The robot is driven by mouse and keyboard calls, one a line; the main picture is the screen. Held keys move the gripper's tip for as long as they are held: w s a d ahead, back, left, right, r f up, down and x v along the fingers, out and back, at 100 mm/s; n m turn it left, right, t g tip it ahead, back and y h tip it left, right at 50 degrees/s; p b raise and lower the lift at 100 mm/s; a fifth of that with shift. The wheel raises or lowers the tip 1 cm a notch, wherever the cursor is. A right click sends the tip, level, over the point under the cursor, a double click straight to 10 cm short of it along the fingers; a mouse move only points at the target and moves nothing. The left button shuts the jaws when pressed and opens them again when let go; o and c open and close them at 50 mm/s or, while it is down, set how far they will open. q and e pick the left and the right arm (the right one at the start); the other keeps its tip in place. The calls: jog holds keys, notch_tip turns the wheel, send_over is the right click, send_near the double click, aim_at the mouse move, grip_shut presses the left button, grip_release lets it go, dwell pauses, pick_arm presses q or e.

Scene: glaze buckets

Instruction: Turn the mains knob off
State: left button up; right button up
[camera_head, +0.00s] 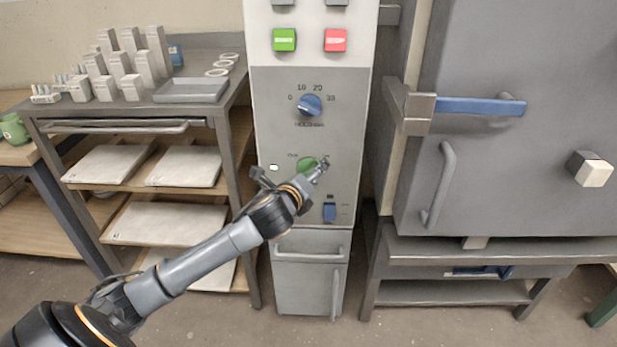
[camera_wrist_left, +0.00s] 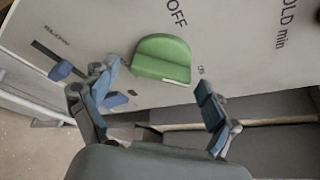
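The control panel (camera_head: 267,125) stands upright ahead. On it is a green knob (camera_head: 306,164), partly hidden by my left gripper (camera_head: 291,170). In the left wrist view the green knob (camera_wrist_left: 162,58) has OFF and ON marks beside it. I cannot read a "mains" label, nor tell exactly which mark it points to. My left gripper (camera_wrist_left: 155,78) is open, its blue-padded fingers spread on either side of the knob's lower edge. It looks close to the knob, with no visible grip on it. My right gripper is not in view.
A blue dial (camera_head: 310,105) with a minute scale sits above the green knob, and a blue switch (camera_head: 329,211) below. Green (camera_head: 284,40) and red (camera_head: 335,40) buttons are higher. A kiln door with a blue handle (camera_head: 478,106) is at right; a shelf cart (camera_head: 238,100) at left.

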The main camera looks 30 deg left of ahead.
pick_arm(q)
jog(key=c, duration=1.1)
jog(key=shift+n, duration=0.3)
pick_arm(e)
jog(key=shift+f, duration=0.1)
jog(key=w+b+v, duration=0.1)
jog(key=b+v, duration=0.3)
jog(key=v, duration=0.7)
pick_arm(q)
jog(key=shift+f+n+t+y+b, duration=0.1)
jog(key=shift+n+t+y+b, duration=0.2)
jog(key=shift+n+t, duration=1.65)
jog(key=shift+f+n+t+y+b, duration=0.1)
jog(key=shift+n+y+b, duration=0.2)
jog(key=shift+n, duration=3.35)
jog(key=shift+n+t+y+b, duration=0.3)
jog(key=shift+n+t, duration=0.75)
jog(key=shift+n, duration=1.75)
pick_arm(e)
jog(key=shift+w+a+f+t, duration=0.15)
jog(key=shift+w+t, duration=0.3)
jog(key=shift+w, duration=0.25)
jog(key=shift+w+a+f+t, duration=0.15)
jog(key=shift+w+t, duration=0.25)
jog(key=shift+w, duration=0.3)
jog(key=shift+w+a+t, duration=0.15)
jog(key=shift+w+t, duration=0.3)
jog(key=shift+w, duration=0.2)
pick_arm(q)
jog(key=o, duration=1.1)
